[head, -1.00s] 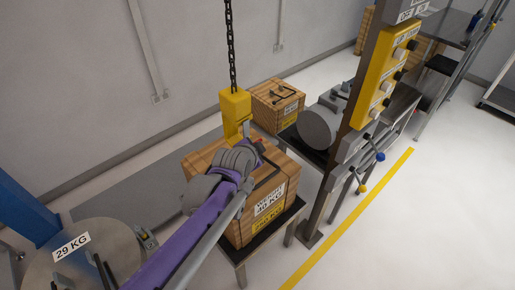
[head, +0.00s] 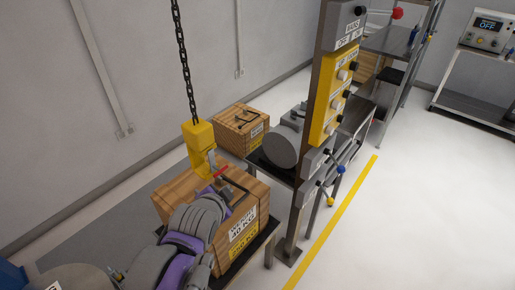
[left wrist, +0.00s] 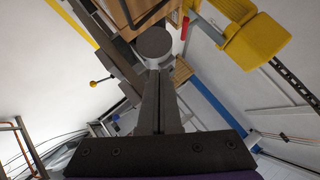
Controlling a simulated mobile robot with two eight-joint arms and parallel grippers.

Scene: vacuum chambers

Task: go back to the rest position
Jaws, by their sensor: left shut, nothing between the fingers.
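My left gripper (left wrist: 157,78) shows in the left wrist view as two dark fingers pressed together, with nothing between them. In the head view my grey and purple left arm comes up from the bottom, in front of a wooden crate (head: 178,199), and the gripper's tips are hard to make out there. The crate has a dark handle on top, a weight label and a yellow label. A yellow hoist hook block (head: 198,136) hangs on a chain just above the crate, with a red piece near the handle. I cannot tell whether hook and handle touch. My right gripper is not in view.
A second wooden crate (head: 240,128) stands behind. A post with a yellow button panel (head: 328,98) rises right of the crates, beside a grey cylinder (head: 281,146). A yellow floor line (head: 335,215) runs along clear floor on the right. A cart (head: 470,105) stands at the far right.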

